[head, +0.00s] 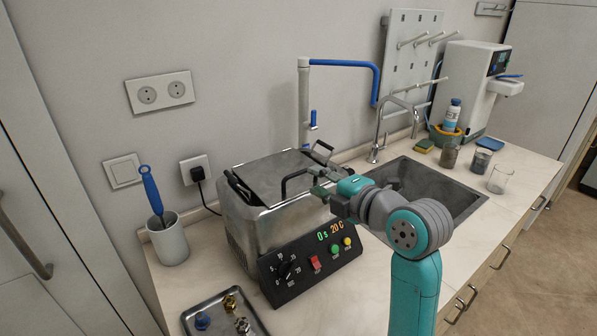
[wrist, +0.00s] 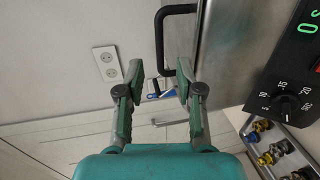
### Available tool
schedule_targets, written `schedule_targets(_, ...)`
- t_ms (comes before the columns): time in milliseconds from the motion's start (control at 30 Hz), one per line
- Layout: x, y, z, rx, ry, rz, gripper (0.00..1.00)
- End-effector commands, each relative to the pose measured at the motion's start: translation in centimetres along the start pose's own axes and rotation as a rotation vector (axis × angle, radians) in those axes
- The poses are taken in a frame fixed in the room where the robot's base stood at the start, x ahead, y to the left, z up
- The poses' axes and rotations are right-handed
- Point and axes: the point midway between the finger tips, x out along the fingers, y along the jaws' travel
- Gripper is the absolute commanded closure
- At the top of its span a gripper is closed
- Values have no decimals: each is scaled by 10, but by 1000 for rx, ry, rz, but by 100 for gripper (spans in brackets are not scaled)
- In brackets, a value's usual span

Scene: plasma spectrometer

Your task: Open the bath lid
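The bath (head: 262,222) is a metal box with a black control panel on its front, standing on the counter. Its grey metal lid (head: 272,172) lies flat over the top, shut. A black lid handle (head: 286,186) rises from the lid's near right part. In the wrist view the handle (wrist: 160,45) shows as a black bracket beside the metal surface (wrist: 215,60). My gripper (head: 321,186) is at the right of the handle. In the wrist view its green fingers (wrist: 159,78) are apart and empty, with the handle's lower end in line between the fingertips. Contact cannot be told.
The panel has a red switch (head: 315,263), a knob (head: 286,271) and a lit display. A metal tray (head: 226,314) with fittings lies in front, a white cup (head: 168,240) at left. The sink (head: 425,187) and tap (head: 378,140) are at right.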

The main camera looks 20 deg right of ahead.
Motion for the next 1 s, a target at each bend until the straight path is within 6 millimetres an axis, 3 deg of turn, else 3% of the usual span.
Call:
schedule_targets(200, 40, 0, 0, 0, 1, -2, 64)
schedule_targets(400, 63, 0, 0, 0, 0, 0, 64)
schedule_targets(833, 72, 0, 0, 0, -1, 0, 64)
schedule_targets(1000, 72, 0, 0, 0, -1, 0, 100)
